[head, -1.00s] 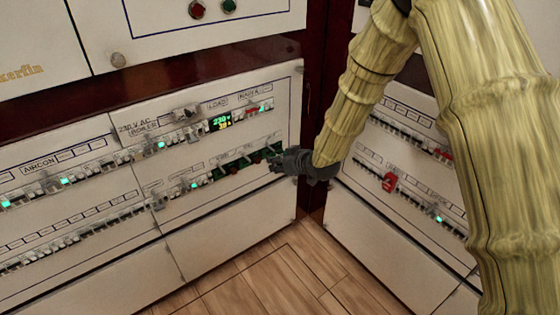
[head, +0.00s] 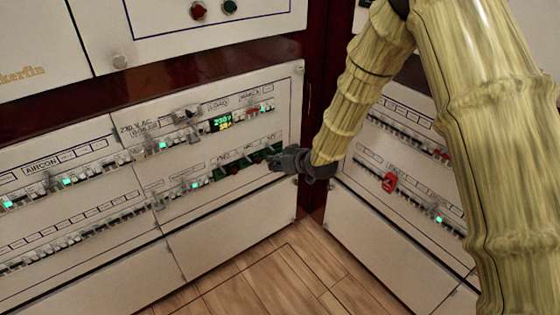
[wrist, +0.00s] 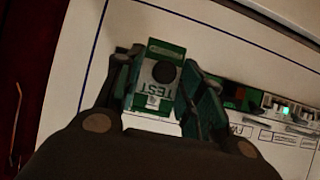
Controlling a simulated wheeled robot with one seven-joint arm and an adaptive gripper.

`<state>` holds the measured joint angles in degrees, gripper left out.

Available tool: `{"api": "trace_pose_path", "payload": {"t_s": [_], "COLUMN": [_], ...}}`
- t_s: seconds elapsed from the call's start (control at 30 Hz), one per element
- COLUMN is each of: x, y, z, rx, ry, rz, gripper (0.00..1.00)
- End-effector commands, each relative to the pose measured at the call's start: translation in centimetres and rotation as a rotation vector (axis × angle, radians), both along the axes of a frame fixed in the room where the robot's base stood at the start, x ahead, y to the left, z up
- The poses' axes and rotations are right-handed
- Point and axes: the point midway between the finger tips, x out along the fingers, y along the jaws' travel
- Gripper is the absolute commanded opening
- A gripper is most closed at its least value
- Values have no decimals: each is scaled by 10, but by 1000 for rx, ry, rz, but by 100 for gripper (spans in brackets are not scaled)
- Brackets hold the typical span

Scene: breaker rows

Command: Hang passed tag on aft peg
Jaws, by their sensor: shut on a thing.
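In the wrist view my gripper (wrist: 160,88) is shut on a green and white tag (wrist: 150,101), its fingers on either side. The tag reads "TEST", turned in the picture, and has a dark round spot near its outer end. I cannot tell whether that spot is a hole or a peg end. In the head view my gripper (head: 276,161) is at the right end of the lower row, close against the white panel, and hides most of the tag. A green strip (head: 232,168) with dark pegs lies just left of it. The aft peg is not clearly visible.
A breaker row (head: 180,142) with a lit display (head: 221,124) runs above the green strip. A second panel (head: 350,205) with a red switch (head: 389,182) stands at right around the corner. The wooden floor (head: 270,280) below is clear.

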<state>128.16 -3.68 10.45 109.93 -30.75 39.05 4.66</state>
Motion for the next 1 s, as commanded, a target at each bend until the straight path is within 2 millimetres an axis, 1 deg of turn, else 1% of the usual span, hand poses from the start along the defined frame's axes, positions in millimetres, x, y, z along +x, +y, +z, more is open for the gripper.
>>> {"api": "trace_pose_path", "payload": {"t_s": [0.93, 0.97, 1.0], "x": [14, 14, 14], "y": [10, 11, 10], "z": [0, -1, -1], "rx": [-1, -1, 0], "ry": [1, 1, 1], "rz": [0, 0, -1], "gripper": [25, 40, 48]}}
